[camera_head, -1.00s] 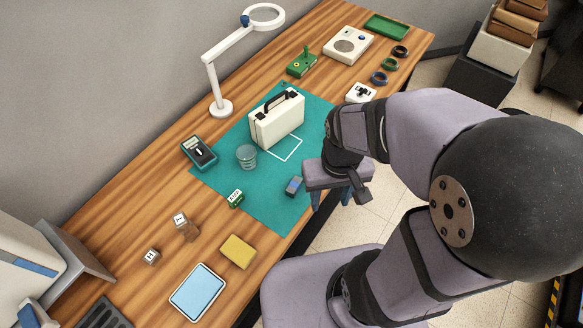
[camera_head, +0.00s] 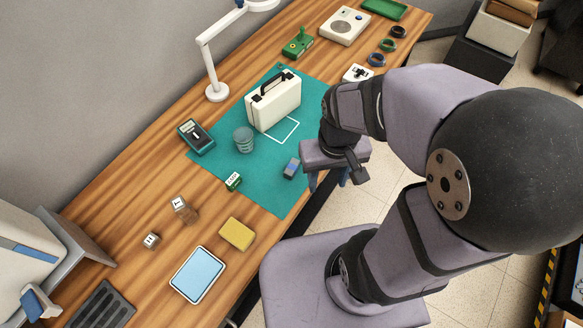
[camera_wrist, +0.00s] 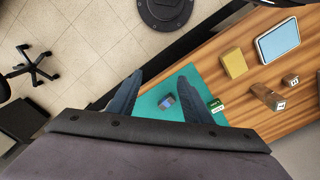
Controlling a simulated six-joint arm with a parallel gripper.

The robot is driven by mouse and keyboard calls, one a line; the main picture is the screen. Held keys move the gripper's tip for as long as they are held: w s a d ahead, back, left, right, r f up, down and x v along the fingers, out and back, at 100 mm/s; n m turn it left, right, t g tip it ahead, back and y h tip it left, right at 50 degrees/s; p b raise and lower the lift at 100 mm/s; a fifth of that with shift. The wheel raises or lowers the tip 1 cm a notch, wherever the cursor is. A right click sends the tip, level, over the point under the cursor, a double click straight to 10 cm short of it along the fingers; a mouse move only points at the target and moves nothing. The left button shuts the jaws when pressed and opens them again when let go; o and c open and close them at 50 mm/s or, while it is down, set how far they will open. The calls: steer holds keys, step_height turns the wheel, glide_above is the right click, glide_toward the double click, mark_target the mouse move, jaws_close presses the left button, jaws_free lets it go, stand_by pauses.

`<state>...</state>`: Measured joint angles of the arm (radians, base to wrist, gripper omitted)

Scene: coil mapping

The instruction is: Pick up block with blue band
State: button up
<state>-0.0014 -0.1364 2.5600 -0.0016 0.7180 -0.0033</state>
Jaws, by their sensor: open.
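The block with a blue band (camera_head: 291,168) lies on the teal mat (camera_head: 262,186) near the table's front edge. It is grey with a blue band. In the wrist view the same block (camera_wrist: 167,102) lies between the fingers as seen from above, with the mat around it. My gripper (camera_wrist: 158,88) is open and empty, its two blue-grey fingers spread apart. In the head view my gripper (camera_head: 328,180) hangs to the right of the block, beyond the table's front edge. The fingers are partly hidden there by the wrist.
A yellow sponge-like block (camera_head: 237,234) and a blue tray (camera_head: 198,274) lie nearer. Mat around the block is clear.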

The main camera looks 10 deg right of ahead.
stand_by(0.4)
steer(key=w+a+f+m+t+y+b, duration=0.1)
steer(key=w+a+f+m+t+b, duration=0.15)
steer(key=w+a+f, duration=0.35)
steer(key=w+a+f+m+t+b, duration=0.1)
steer(key=w+a+f+t+b, duration=0.2)
steer(key=w+a, duration=0.45)
steer(key=m+t+h+b, duration=0.2)
steer(key=m+t+h, duration=0.15)
steer(key=h, duration=0.25)
glide_above(288, 174)
steer(key=w+a, duration=0.2)
steer(key=a, duration=0.1)
steer(key=shift+t, duration=0.3)
step_height(288, 174, down, 6)
steer(key=shift+w+r, duration=0.1)
steer(key=s+d+h, duration=0.1)
steer(key=d+r+t+h, duration=0.1)
steer(key=shift+s+d+h, duration=0.25)
steer(key=shift+s+h, duration=0.15)
steer(key=shift+s+d+r+m+h, duration=0.1)
steer(key=shift+s+d+m+h, duration=0.1)
steer(key=shift+m+h, duration=0.1)
steer(key=shift+w+f, duration=0.1)
steer(key=shift+f, duration=1.8)
steer(key=shift+f, duration=0.15)
